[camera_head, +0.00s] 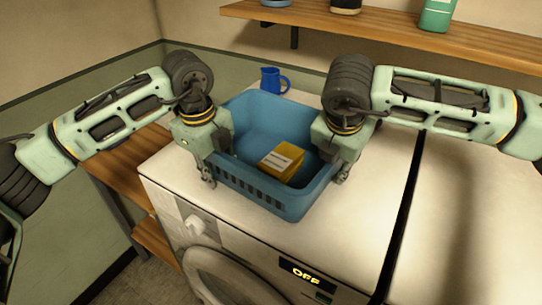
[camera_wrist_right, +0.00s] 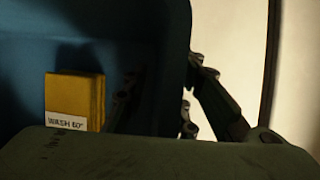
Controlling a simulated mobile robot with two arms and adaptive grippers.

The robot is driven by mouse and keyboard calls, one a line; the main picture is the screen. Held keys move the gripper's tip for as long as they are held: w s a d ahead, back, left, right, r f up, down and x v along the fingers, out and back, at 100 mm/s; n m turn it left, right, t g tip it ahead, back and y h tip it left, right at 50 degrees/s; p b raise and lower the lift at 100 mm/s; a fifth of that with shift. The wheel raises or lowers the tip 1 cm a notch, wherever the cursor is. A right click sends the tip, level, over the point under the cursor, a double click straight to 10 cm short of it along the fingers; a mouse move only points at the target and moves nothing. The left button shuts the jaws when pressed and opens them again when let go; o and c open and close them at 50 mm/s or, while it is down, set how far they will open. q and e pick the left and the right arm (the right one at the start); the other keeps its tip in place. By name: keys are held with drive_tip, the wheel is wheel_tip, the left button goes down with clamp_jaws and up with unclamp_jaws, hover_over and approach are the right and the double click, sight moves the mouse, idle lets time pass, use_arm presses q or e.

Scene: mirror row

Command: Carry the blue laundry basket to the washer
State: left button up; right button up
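The blue laundry basket (camera_head: 265,196) is upright over the top of the white washer (camera_head: 168,172), near its front edge. I cannot tell whether it touches the top. A yellow box (camera_head: 281,162) lies inside; the right wrist view shows it (camera_wrist_right: 75,98) with a "WASH 60°" label. My left gripper (camera_head: 209,168) is at the basket's left wall, one finger outside against it; its inner finger is hidden. My right gripper (camera_head: 338,172) is at the right wall. In the right wrist view its fingers (camera_wrist_right: 165,100) straddle that wall and appear shut on it.
A blue mug (camera_head: 273,80) stands behind the basket. A second white machine (camera_head: 455,215) adjoins at the right, its top clear. A wooden shelf (camera_head: 400,28) with bottles runs along the wall above. A wooden bench (camera_head: 125,165) is at the left. The washer display (camera_head: 300,272) reads OFF.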

use_arm(q)
clamp_jaws()
use_arm(e)
clamp_jaws()
use_arm(q)
drive_tip(key=shift+r, duration=0.1)
use_arm(e)
drive_tip(key=shift+r, duration=0.1)
